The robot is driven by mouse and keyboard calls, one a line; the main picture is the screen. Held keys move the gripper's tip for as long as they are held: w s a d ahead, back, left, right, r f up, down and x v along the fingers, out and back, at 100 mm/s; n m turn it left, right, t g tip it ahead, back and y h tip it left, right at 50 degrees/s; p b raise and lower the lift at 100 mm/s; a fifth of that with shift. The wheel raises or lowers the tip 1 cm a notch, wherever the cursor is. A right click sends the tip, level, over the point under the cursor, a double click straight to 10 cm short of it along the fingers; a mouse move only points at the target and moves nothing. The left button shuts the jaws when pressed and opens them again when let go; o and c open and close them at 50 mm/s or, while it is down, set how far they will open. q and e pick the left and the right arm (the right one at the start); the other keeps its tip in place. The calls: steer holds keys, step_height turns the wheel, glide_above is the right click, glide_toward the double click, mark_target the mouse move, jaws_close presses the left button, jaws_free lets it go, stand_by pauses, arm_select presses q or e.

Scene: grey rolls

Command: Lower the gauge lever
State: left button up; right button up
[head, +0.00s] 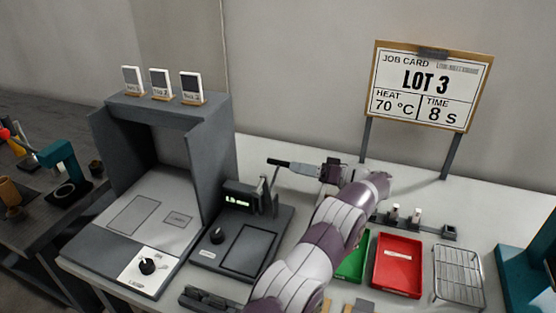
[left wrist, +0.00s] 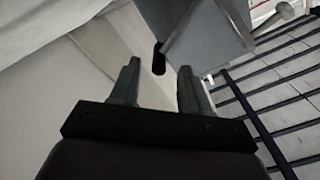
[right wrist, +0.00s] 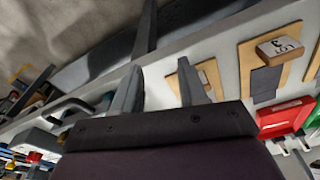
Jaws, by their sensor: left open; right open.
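The thickness gauge (head: 240,197) stands on a dark base left of the middle, with a lit green readout. Its lever (head: 275,178) rises at the right side, and a black grip (head: 278,162) lies near its top. My left gripper (head: 302,168) is open and points left, its fingertips close to the grip. In the left wrist view a black rounded end (left wrist: 159,60), seemingly the grip, shows just beyond and between the open fingertips (left wrist: 158,72); contact cannot be told. My right gripper (right wrist: 160,70) is open and empty, and is out of the head view.
A grey press-like frame (head: 215,140) stands left of the gauge. A job card sign (head: 419,85) stands behind. A green tray (head: 352,256), a red tray (head: 398,264) and a wire rack (head: 459,275) lie to the right. The right wrist view shows a tag block (right wrist: 280,48) on a board.

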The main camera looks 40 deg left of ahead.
mark_target(281, 164)
arm_select(q)
steer(key=p+x, duration=0.1)
steer(key=x, duration=0.6)
steer(key=shift+a, duration=0.1)
jaws_close()
